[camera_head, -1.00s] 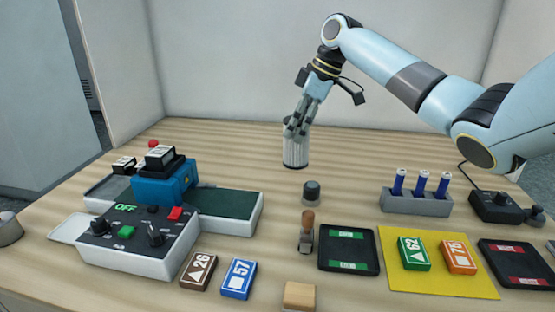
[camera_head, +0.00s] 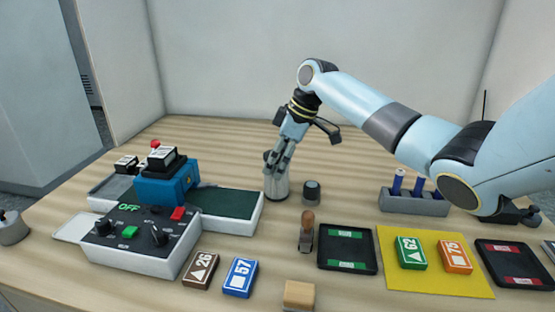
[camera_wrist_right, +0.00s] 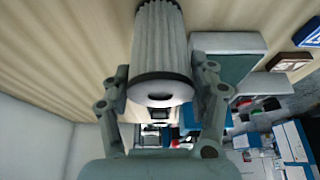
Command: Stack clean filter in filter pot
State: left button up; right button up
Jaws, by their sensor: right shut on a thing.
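My right gripper (camera_head: 277,160) is shut on a white pleated cylinder, the filter (camera_head: 277,185), and holds it upright near the middle of the table. In the right wrist view the filter (camera_wrist_right: 160,42) sits between the two fingers (camera_wrist_right: 160,92), with its dark-rimmed end and central hole facing the camera. I cannot tell whether its lower end touches the table. A small dark round piece (camera_head: 311,191) stands just right of it. I cannot tell which thing is the filter pot. My left gripper is not in view.
A laminating machine with a blue block (camera_head: 165,186) and control box (camera_head: 135,240) stands left of the filter. A wooden-handled tool (camera_head: 307,232), black trays (camera_head: 347,250), a yellow mat (camera_head: 430,280) and a rack with blue vials (camera_head: 413,203) lie to the right. The table behind is clear.

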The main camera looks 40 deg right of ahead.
jog(key=o, duration=1.2)
